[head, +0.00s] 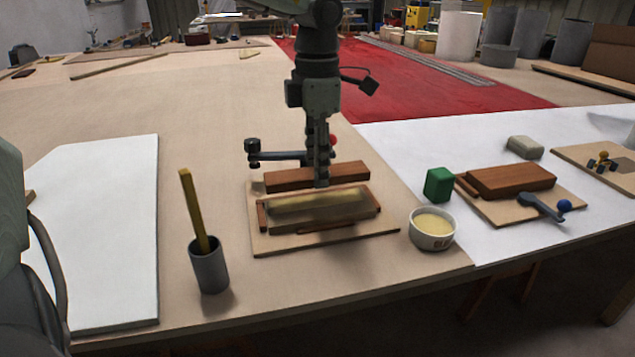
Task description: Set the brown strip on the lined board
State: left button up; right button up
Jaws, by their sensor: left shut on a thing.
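My left gripper (321,180) reaches down from the top centre and is shut on a long brown strip (287,180), near its middle. The strip lies level, along the far side of a pale board (285,247); I cannot tell whether it touches the board. On the board is a brown block (365,213) with a blurred yellowish patch on top, and thin brown pieces at its left end and front. I cannot make out drawn lines on the board. My right gripper is not in view.
A grey cup (209,270) with a yellow stick stands left, and a white bowl (432,238) right. A dark clamp-like tool (275,155) lies behind the strip. A green block (439,185) and another board (505,212) with a brown block are further right. A white sheet (100,235) is left.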

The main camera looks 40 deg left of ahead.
pick_arm(q)
notch_tip(320, 180, down, 4)
jog(key=shift+r, duration=0.1)
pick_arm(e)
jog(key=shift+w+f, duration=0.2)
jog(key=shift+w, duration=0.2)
pick_arm(q)
jog(key=shift+f, duration=0.25)
jog(key=o, duration=1.2)
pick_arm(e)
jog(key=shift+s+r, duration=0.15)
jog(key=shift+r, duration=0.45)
pick_arm(q)
jog(key=shift+r, duration=0.1)
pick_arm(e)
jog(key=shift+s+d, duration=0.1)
